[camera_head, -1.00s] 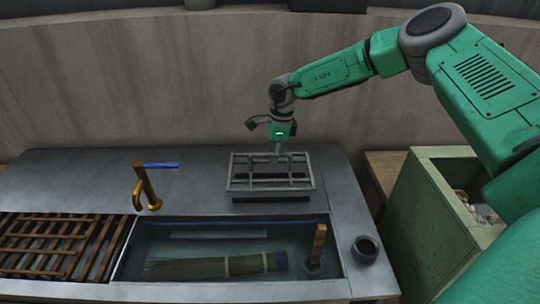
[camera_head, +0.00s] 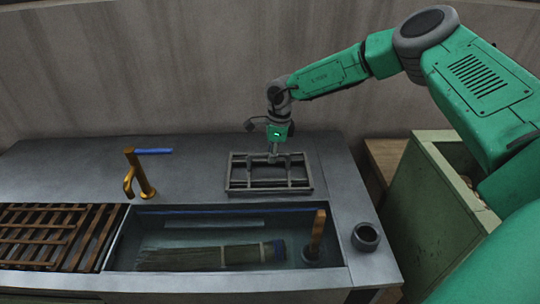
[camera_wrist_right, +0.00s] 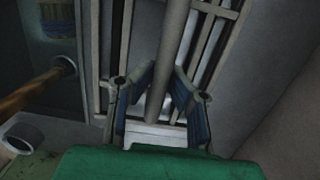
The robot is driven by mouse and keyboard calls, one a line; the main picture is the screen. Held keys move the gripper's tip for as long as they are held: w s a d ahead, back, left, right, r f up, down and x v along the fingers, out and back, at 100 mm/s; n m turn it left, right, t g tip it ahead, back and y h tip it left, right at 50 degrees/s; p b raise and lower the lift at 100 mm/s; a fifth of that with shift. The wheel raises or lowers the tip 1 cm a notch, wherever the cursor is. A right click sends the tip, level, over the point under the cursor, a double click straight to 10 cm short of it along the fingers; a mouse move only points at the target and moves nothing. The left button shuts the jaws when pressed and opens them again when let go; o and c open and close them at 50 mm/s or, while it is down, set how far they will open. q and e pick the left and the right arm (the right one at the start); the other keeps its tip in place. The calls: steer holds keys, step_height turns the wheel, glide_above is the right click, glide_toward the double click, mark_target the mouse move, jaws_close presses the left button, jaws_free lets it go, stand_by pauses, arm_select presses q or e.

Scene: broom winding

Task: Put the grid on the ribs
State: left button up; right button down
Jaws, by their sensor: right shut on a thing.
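The grid (camera_head: 268,190) is a grey metal frame with crossbars and a raised middle. It lies level at or just above the counter behind the sink's right part. My right gripper (camera_head: 274,150) comes down from above and is shut on the grid's grey bar. The right wrist view shows that bar between the two fingers (camera_wrist_right: 163,78), with the grid's side bars (camera_wrist_right: 188,62) beyond. The ribs, dark strips on the counter, are now mostly hidden under the grid. I cannot tell whether grid and ribs touch. My left gripper is not in view.
The sink (camera_head: 120,245) holds water, a straw broom (camera_head: 210,257) and an upright wooden handle (camera_head: 317,235). A brass tap (camera_head: 138,175) stands behind it. A dark cup (camera_head: 366,236) is at the right, and wooden slats (camera_head: 50,235) are at the left. A green bin (camera_head: 420,200) stands right of the counter.

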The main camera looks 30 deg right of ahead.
steer(key=shift+d, duration=0.1)
steer(key=c, duration=1.7)
jaws_free()
steer(key=shift+a+r, duration=0.1)
steer(key=shift+a, duration=0.2)
steer(key=shift+o, duration=1.1)
steer(key=shift+a, duration=0.15)
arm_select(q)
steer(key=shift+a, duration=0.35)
arm_select(e)
steer(key=shift+s, duration=0.1)
